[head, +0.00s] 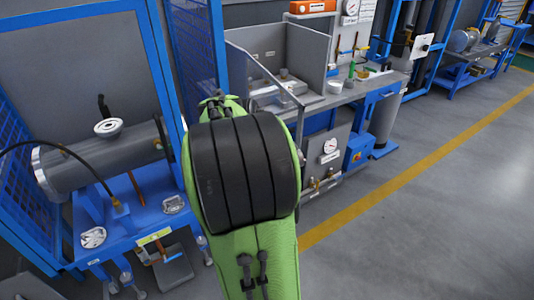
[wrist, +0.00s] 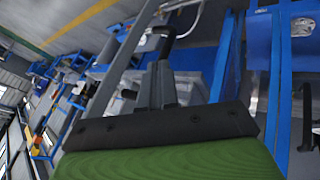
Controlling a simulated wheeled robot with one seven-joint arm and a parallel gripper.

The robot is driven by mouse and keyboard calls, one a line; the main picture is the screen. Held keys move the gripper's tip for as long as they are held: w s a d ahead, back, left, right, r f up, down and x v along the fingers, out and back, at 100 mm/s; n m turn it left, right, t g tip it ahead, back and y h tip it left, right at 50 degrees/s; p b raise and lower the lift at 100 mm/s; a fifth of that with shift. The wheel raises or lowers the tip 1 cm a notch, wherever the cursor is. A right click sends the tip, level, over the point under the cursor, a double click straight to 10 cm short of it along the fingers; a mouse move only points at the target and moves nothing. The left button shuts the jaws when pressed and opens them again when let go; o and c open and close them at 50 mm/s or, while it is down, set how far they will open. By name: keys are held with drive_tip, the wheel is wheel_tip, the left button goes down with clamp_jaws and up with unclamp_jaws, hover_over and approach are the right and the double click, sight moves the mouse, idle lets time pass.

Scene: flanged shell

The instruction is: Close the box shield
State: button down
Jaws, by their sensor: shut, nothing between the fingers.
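A blue-framed shield with mesh panels (head: 195,45) stands around a grey flanged shell (head: 100,158) at the left of the head view. Its front is open toward me, and the shell is visible inside. In the wrist view, a blue frame post (wrist: 281,80) runs up the right side. My gripper (wrist: 157,85) is shut and empty in the wrist view. A dark bent bar (wrist: 165,38) shows just past the fingertips; I cannot tell whether they touch. In the head view my green and black arm hides the gripper and part of the shield's right side.
A workbench with grey upright panels (head: 308,58) stands behind and right of my arm. A blue box (head: 358,148) and a grey cylinder (head: 388,125) are beside it. The grey floor (head: 440,215) at the right is clear, crossed by a yellow line.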

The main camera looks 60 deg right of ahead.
drive_tip(key=s+d+f+b, duration=0.1)
drive_tip(key=s+d+f, duration=0.1)
drive_tip(key=d+f, duration=0.2)
drive_tip(key=shift+s+d, duration=0.15)
drive_tip(key=shift+d, duration=0.95)
drive_tip(key=shift+s, duration=0.1)
